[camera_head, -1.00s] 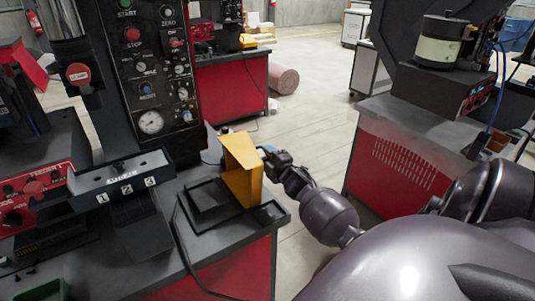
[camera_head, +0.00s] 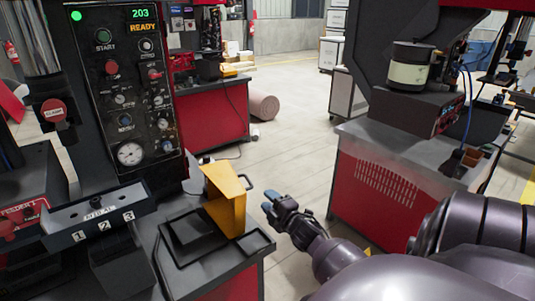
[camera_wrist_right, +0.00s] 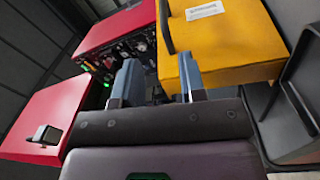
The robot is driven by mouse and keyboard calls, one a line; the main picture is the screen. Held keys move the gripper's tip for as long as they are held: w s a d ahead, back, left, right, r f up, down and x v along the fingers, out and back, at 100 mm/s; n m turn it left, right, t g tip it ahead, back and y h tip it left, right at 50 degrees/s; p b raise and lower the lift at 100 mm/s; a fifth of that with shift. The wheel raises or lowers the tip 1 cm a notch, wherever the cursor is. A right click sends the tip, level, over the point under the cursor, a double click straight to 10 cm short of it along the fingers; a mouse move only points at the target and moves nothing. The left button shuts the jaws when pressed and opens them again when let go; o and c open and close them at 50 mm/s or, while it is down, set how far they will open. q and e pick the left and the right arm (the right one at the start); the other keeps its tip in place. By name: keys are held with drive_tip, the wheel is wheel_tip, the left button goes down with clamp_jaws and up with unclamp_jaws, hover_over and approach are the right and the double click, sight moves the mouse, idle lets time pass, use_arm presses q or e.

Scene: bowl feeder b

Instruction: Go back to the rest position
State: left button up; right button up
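My right gripper (camera_head: 270,202) is in the middle of the head view, to the right of the yellow box (camera_head: 226,203) and apart from it. In the right wrist view its two blue-grey fingers (camera_wrist_right: 158,82) stand apart with nothing held between them. The yellow box, which has a dark handle on its right side, stands upright on a dark tray on the machine's bench; it also shows in the right wrist view (camera_wrist_right: 222,42). My left gripper is not in view.
A black control panel (camera_head: 120,87) reading "203 READY" stands at the left. A grey fixture (camera_head: 95,212) numbered 1 to 3 is in front of it. A red-sided bench (camera_head: 380,188) stands at the right. Open floor (camera_head: 290,150) lies between the benches.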

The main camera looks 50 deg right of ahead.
idle(0.5)
drive_tip(key=s+a+f+m+g+y, duration=0.1)
drive_tip(key=s+a+f+m, duration=0.3)
drive_tip(key=a, duration=0.4)
drive_tip(key=s+a+f+m+g+y, duration=0.1)
drive_tip(key=s+a+f+m+g, duration=0.2)
drive_tip(key=s+a+f, duration=0.2)
drive_tip(key=s+a+f+m+g+y, duration=0.2)
drive_tip(key=s+a+f+m, duration=0.2)
drive_tip(key=s+a, duration=0.3)
drive_tip(key=a+f, duration=0.1)
drive_tip(key=a, duration=0.4)
drive_tip(key=shift+s+a+m, duration=0.15)
drive_tip(key=shift+s+m, duration=0.05)
drive_tip(key=shift+m, duration=0.1)
